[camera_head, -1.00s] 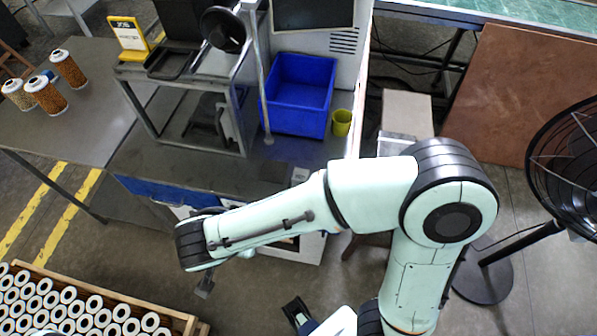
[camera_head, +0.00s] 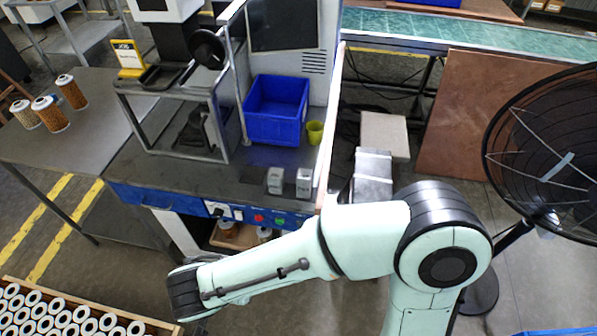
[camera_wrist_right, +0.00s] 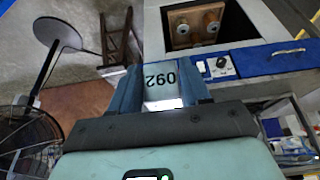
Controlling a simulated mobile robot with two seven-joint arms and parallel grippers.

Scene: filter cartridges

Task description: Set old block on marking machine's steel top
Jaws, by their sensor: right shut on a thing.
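My right gripper (camera_wrist_right: 160,88) is shut on a pale block (camera_wrist_right: 161,82) with "092" on it, upside down in the right wrist view. In the head view my right forearm crosses the lower middle, and the gripper and held block do not show. The marking machine's dark steel top (camera_head: 205,176) lies beyond the arm. Two small grey-white blocks stand on it near its front right corner, one on the left (camera_head: 275,181) and one on the right (camera_head: 304,183). My left gripper is not in view.
A blue bin (camera_head: 276,112) and a yellow-green cup (camera_head: 315,132) stand at the back of the top. Several filter cartridges stand on the left table (camera_head: 75,130). A fan (camera_head: 560,150) stands at right. The top's left front is clear.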

